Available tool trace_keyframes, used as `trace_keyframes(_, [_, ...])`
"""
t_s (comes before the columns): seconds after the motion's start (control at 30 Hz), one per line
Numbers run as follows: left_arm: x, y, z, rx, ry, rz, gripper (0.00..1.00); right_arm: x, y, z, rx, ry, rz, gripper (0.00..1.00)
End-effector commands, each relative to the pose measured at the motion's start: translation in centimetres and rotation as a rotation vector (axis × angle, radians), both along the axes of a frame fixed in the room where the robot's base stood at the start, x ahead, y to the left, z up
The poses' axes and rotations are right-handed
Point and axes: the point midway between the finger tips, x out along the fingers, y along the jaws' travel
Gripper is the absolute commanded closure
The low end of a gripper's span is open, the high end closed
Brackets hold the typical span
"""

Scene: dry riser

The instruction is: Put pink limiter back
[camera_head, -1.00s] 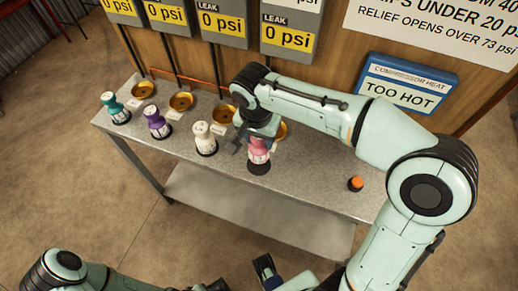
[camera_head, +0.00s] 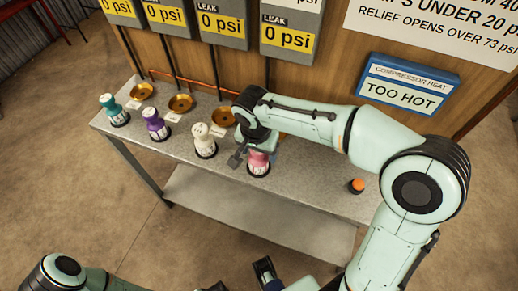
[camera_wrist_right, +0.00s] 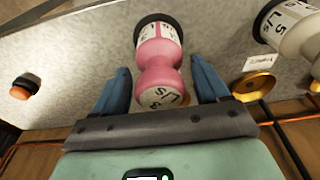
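The pink limiter (camera_head: 258,161) stands upright with its black base on the grey bench, near the front edge. My right gripper (camera_head: 252,155) is over it from above. In the right wrist view the pink limiter (camera_wrist_right: 160,62) is between the two blue fingers of the open right gripper (camera_wrist_right: 162,82), with a gap on each side. The brass dish behind the pink limiter is mostly hidden by my right arm. Part of what looks like my left gripper (camera_head: 266,273) shows at the bottom edge; its opening cannot be judged.
White (camera_head: 204,141), purple (camera_head: 156,125) and teal (camera_head: 113,110) limiters stand left on the bench (camera_head: 310,185). Brass dishes (camera_head: 180,103) lie behind them. An orange button (camera_head: 357,185) is on the right. Gauge panels and pipes line the wall behind.

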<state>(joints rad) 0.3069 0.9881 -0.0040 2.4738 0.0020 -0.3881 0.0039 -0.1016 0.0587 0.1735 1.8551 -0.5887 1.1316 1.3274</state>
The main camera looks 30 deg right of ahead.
Motion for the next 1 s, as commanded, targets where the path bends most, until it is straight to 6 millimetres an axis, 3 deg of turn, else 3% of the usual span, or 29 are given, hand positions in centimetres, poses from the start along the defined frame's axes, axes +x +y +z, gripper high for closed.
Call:
trace_keyframes(0.33, [-0.1,0.0,0.4,-0.001,0.004,-0.001,0.57,0.0,0.1,0.9,0.001,-0.002,0.0,0.26])
trace_keyframes(0.8, [0.4,0.0,1.9,-0.001,-0.002,0.0,0.57,-0.9,1.2,10.1,0.001,-0.004,0.002,0.26])
trace_keyframes(1.0, [0.4,0.0,2.2,0.0,-0.003,-0.001,0.57,-1.1,1.4,12.0,-0.001,-0.001,0.0,0.26])
